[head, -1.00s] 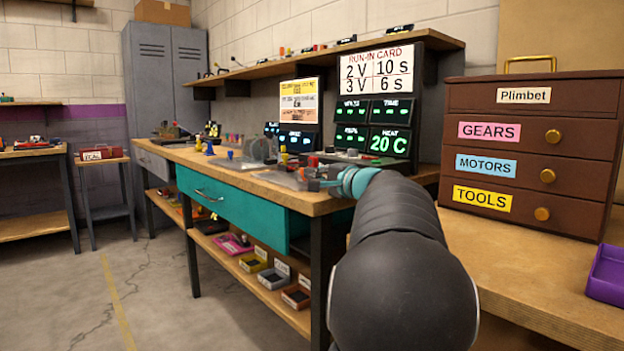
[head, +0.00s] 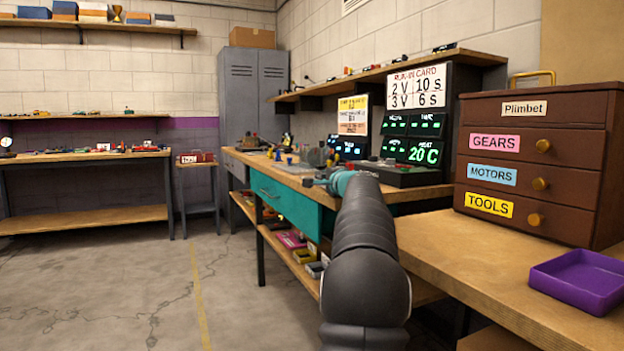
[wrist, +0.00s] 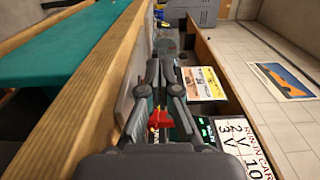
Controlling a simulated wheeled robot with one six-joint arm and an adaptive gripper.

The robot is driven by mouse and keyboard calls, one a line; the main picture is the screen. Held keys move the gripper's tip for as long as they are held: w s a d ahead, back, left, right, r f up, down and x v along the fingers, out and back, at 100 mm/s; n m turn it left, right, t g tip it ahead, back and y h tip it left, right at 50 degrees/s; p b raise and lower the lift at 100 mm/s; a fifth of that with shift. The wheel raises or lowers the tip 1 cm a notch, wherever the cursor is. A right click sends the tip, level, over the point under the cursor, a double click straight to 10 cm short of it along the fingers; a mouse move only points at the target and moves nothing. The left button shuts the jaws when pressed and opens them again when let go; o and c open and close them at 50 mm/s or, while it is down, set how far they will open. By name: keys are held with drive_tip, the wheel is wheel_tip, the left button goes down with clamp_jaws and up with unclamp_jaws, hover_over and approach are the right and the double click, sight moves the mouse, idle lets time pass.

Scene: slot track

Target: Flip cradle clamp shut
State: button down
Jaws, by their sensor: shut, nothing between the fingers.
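My gripper (head: 318,182) reaches over the near part of the teal-drawer workbench (head: 310,188). In the wrist view my gripper (wrist: 161,75) has its fingers together, with nothing held between the tips. A small red part (wrist: 158,118) shows between the finger linkages, beyond them; I cannot tell whether it belongs to the clamp. The cradle and its clamp cannot be made out clearly in either view; my arm and gripper cover part of the bench top.
The dark instrument console (head: 412,150) with the run-in card (head: 416,87) stands behind the gripper. A brown drawer cabinet (head: 535,205) and a purple tray (head: 585,280) are on the right-hand bench. Several small items crowd the workbench's far end. The floor at left is open.

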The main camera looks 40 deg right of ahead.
drive_tip(key=shift+w+a, duration=0.1)
drive_tip(key=shift+w, duration=0.4)
idle(1.0)
drive_tip(key=shift+s+f+b, duration=0.1)
drive_tip(key=shift+s+b, duration=0.15)
drive_tip(key=shift+b, duration=0.05)
drive_tip(key=b+v, duration=0.1)
drive_tip(key=v, duration=0.3)
drive_tip(key=shift+s, duration=0.15)
drive_tip(key=s+a, duration=0.4)
drive_tip(key=a, duration=0.4)
drive_tip(key=shift+a, duration=0.25)
drive_tip(key=shift+s, duration=0.1)
